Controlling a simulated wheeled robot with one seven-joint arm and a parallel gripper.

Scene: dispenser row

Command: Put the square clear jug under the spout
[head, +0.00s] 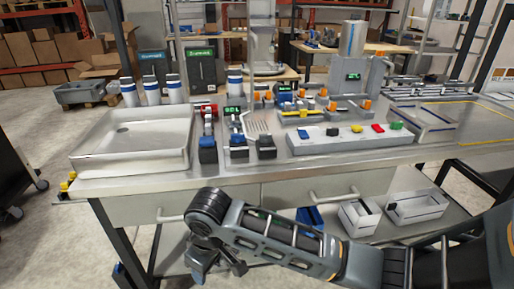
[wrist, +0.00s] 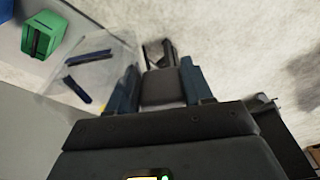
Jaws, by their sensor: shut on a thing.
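My gripper (head: 220,264) hangs low in front of the bench in the head view. In the wrist view its two dark blue fingers (wrist: 164,86) are shut on a dark grey piece (wrist: 160,88), with a thin grey part beyond it. I cannot tell what this piece belongs to. A pale, see-through, four-sided thing (wrist: 108,83) with dark blue strips shows left of the fingers; whether it is the square clear jug is unclear. I cannot make out the jug in the head view. Several dispenser units (head: 208,140) stand on the bench; which spout is meant is unclear.
The steel bench (head: 230,172) has a white basin (head: 135,145) at its left and a panel with coloured buttons (head: 350,138). Drawers with handles face me. White bins (head: 358,218) sit on the lower shelf. A green thing (wrist: 43,38) shows at the wrist view's upper left.

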